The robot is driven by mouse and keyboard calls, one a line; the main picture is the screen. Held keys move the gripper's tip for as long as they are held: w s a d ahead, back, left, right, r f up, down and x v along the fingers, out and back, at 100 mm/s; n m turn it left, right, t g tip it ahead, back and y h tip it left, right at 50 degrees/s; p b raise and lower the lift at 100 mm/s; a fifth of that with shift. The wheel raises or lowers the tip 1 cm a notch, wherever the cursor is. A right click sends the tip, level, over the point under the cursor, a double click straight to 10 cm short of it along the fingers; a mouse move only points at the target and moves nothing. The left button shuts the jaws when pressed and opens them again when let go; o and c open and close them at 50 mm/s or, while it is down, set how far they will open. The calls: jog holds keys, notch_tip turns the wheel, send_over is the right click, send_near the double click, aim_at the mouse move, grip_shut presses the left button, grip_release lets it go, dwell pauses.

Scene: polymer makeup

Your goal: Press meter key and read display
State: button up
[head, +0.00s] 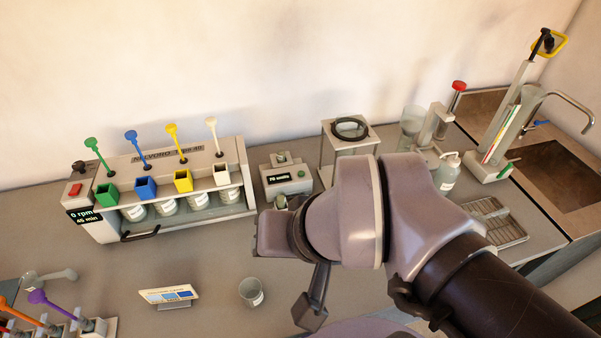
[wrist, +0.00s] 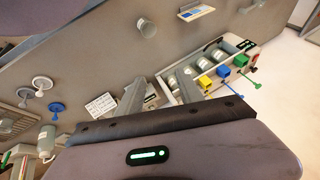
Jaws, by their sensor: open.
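The meter (head: 287,180) is a small pale box on the bench, right of the stirrer, in the head view. Its dark display (head: 278,179) is lit with small white text, perhaps "70 units", too small to read surely. A green key (head: 301,174) sits right of the display. My gripper (wrist: 160,92) is open, its two grey fingers spread in the wrist view. A pale box, likely the meter (wrist: 151,100), shows between them, partly hidden. In the head view my wrist covers the bench just in front of the meter; whether anything touches the key cannot be told.
The stirrer (head: 98,225) with coloured paddles and several beakers stands left. A glass-sided balance case (head: 327,160) stands close right of the meter. A wash bottle (head: 447,174) and sink (head: 560,170) are further right.

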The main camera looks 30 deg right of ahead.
grip_shut()
dwell(1.8)
